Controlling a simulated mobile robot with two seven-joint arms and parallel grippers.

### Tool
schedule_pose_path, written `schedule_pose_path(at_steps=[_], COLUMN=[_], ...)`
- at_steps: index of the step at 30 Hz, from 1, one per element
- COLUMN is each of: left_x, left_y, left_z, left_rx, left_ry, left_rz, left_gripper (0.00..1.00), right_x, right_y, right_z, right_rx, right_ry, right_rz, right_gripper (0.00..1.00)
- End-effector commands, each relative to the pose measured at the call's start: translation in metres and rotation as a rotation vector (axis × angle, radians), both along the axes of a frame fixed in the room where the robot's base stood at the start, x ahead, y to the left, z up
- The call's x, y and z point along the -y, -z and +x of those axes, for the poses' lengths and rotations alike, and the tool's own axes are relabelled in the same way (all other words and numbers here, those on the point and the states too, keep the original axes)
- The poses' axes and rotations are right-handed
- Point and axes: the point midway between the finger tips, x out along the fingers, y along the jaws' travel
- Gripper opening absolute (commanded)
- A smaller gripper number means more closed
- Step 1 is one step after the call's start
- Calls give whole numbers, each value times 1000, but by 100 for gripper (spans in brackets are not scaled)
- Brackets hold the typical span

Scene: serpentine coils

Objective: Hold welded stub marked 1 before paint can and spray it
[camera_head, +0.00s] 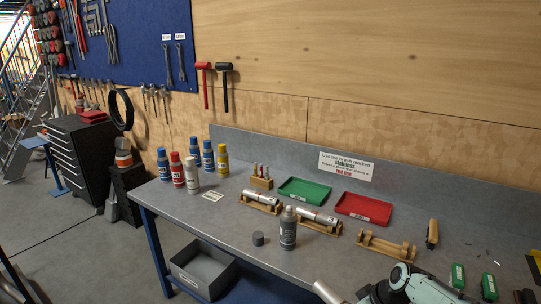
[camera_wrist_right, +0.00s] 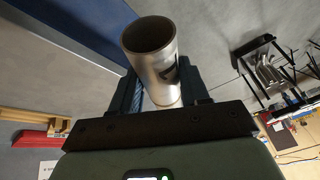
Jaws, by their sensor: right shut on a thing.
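My right gripper (camera_wrist_right: 160,84) is shut on a silver metal stub (camera_wrist_right: 150,56), a hollow pipe piece with its open end toward the top of the wrist view. A dark mark shows on its side, but I cannot read it. In the head view the held stub (camera_head: 327,292) is at the bottom edge, in front of the bench. A grey paint can (camera_head: 288,230) stands upright on the bench, up and left of the stub and apart from it. A dark cap (camera_head: 258,239) lies beside it. My left gripper is not in view.
Two silver stubs (camera_head: 262,198) (camera_head: 316,215) lie on wooden cradles; the nearer is marked 3. A third cradle (camera_head: 385,246) is empty. Green (camera_head: 305,190) and red (camera_head: 364,207) trays sit behind. Several coloured cans (camera_head: 192,175) stand at left. A brush (camera_head: 432,234) stands right.

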Motion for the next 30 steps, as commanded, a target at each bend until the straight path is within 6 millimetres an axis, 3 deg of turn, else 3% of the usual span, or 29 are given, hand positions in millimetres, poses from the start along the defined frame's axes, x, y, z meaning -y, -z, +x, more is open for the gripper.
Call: schedule_pose_path(at_steps=[1, 6, 12, 18, 26, 29, 30], left_x=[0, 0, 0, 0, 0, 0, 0], left_y=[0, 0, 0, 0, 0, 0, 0], left_z=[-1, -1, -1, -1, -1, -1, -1], left_rx=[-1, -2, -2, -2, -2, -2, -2], left_ry=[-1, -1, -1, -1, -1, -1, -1], left_rz=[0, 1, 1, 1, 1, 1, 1], left_gripper=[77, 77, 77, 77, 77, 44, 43], right_x=[-9, -27, -41, -45, -44, -44, -44], right_y=[21, 79, 121, 136, 136, 136, 136], right_z=[-4, -16, -37, -48, -48, -48, -48], right_rx=[-7, -7, -2, 2, 4, 4, 4], right_ry=[55, 264, 443, 525, 533, 532, 532], right_rz=[0, -2, -4, -2, -2, -1, -1], right_gripper=[0, 0, 0, 0, 0, 0, 0])
